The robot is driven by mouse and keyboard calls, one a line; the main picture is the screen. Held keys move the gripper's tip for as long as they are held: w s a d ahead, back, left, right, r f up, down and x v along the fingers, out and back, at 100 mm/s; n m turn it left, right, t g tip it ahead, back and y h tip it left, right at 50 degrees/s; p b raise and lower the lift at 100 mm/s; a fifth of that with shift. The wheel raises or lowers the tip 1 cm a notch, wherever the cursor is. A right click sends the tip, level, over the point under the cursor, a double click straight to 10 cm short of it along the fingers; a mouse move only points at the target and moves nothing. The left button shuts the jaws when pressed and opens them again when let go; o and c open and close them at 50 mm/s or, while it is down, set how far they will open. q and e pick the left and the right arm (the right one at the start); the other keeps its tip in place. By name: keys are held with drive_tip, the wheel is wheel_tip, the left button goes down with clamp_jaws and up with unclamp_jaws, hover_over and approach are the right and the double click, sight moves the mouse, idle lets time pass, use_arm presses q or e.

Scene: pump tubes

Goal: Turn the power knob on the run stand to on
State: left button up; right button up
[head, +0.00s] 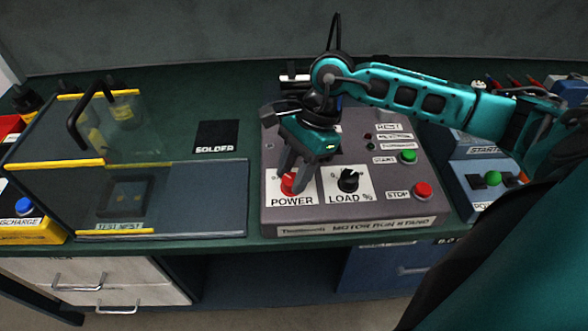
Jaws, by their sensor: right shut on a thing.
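The motor run stand (340,226) is a grey box on the green bench. Its red power knob (289,186) sits on a white plate labelled POWER at the box's front left. My right gripper (288,182) points down over this plate with its fingers at the red knob, shut on it. The fingers cover part of the knob and its markings, so I cannot tell its setting. The black load knob (348,180) is just to the right on its own white plate. My left gripper is out of view.
A green start button (408,157) and a red stop button (423,190) are on the stand's right side. A clear-covered test nest (125,190) with a black handle stands to the left. A black solder mat (216,136) lies between them. Another blue box (465,185) is at right.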

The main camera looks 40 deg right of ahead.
drive_tip(key=c, duration=0.4)
drive_tip(key=shift+o, duration=0.2)
